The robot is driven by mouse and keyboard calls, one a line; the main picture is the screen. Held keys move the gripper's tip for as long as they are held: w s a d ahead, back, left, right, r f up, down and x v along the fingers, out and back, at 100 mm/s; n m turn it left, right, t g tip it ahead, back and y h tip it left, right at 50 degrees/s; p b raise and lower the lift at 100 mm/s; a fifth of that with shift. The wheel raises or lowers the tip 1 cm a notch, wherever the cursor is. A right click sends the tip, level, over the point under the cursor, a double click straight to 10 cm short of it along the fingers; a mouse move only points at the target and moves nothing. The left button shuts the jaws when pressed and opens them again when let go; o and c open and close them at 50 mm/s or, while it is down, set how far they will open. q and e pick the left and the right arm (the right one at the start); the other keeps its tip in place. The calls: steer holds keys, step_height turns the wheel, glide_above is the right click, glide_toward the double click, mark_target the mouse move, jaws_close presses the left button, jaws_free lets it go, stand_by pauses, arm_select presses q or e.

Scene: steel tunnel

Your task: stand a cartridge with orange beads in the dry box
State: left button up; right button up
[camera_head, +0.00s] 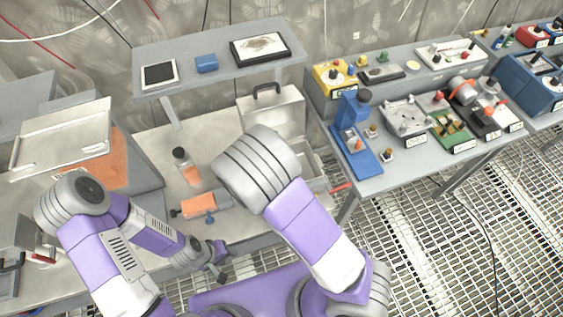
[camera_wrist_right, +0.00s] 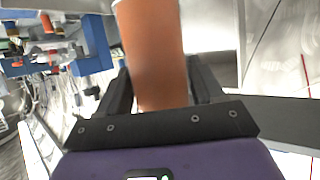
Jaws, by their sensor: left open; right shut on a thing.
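My right gripper (camera_wrist_right: 163,75) is shut on an orange-filled cylinder (camera_wrist_right: 152,45), which looks like a cartridge with orange beads. In the head view my right wrist hides this gripper and its load. Another clear cartridge (camera_head: 192,175) with orange contents and a dark cap stands on the bench, left of my right wrist. A grey metal box (camera_head: 316,168), apparently the dry box, is partly hidden behind my right arm; its handled lid (camera_head: 288,118) is raised. My left gripper (camera_head: 219,267) is open and empty, low near the bench's front edge.
A metal tray (camera_head: 62,138) is at left. A raised shelf (camera_head: 190,52) stands behind. The right-hand table carries a blue press (camera_head: 354,143) and several instruments.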

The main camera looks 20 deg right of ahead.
steer(key=f, duration=0.1)
steer(key=f+b, duration=0.1)
steer(key=f, duration=0.3)
steer(key=shift+s+f, duration=0.25)
steer(key=shift+w+f+b, duration=0.1)
steer(key=shift+f+b, duration=0.35)
steer(key=shift+f, duration=1.75)
steer(key=shift+f, duration=0.1)
steer(key=o, duration=1.3)
